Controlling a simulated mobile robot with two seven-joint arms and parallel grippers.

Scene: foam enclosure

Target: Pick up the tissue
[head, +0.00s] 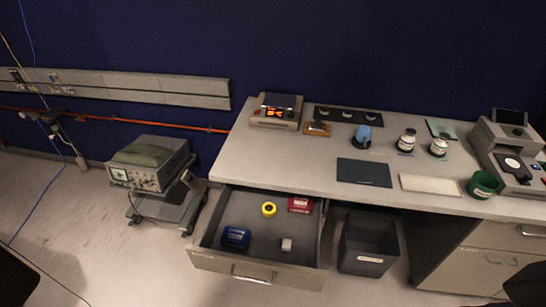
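A flat, pale cream rectangle (430,185) lies on the front part of the grey bench top (300,155), between a dark mat and a green cup. It looks like the tissue, though I cannot tell its material for sure. A small whitish block (286,244) lies in the open drawer below; I cannot tell what it is. Neither of my grippers is in view. Dark shapes cut into the bottom left and bottom right corners, too cropped to make out.
The dark mat (364,172) and green cup (483,184) flank the cream rectangle. White jars (406,141) stand behind it. The open drawer (258,270) juts out at the front left, beside a dark bin (369,244). A cart with an instrument (148,165) stands left.

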